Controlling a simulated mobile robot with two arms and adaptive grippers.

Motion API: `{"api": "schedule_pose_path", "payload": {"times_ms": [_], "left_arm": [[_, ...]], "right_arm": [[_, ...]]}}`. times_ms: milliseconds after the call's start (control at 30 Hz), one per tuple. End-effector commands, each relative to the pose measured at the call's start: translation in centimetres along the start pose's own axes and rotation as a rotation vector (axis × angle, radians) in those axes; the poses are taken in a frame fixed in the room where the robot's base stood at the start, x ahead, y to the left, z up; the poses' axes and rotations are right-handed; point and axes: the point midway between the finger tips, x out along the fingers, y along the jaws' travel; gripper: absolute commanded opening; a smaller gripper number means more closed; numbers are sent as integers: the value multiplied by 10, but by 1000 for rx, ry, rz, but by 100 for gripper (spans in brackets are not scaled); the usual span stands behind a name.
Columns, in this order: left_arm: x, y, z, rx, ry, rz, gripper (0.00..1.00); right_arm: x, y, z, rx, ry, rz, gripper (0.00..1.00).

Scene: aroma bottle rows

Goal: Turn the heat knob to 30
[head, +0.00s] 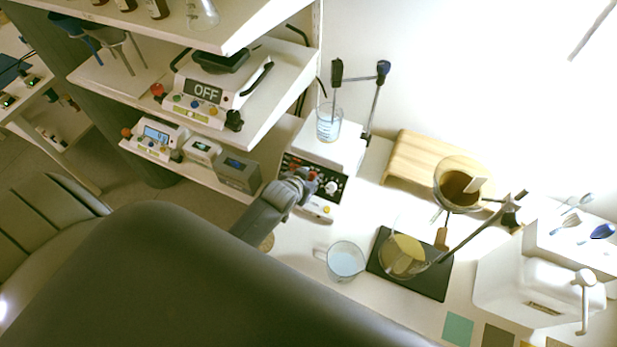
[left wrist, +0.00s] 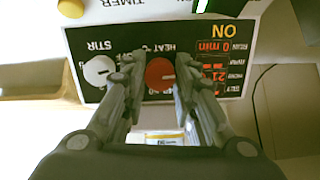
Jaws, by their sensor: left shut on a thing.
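The red heat knob (left wrist: 159,75) sits on the black front panel of the hot plate, between my left gripper's fingers in the left wrist view. My left gripper (left wrist: 158,82) is shut on it. In the head view my left gripper (head: 304,184) reaches the panel of the white hot plate (head: 328,148), and its fingers partly cover the knob. The white stir knob (left wrist: 98,70) is beside it. The red display (left wrist: 213,75) reads about 21 in one line; the rest is hard to read. My right gripper is not in view.
A beaker (head: 329,122) stands on the hot plate by a stand rod. A glass beaker (head: 345,261) and a flask (head: 403,255) over a black plate stand to the right. Shelves with devices (head: 205,93) are at the upper left.

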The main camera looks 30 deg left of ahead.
Motion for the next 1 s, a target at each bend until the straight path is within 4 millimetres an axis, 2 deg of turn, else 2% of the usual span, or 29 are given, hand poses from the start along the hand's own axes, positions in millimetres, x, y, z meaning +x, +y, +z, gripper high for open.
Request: {"api": "schedule_pose_path", "payload": {"times_ms": [200,600,1000], "left_arm": [[-2,0,-2,161,-1,-14,3],[-1,0,-1,457,0,-41,3],[0,1,0,594,0,-53,3]], "right_arm": [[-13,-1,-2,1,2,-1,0],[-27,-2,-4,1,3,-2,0],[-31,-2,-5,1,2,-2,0]]}}
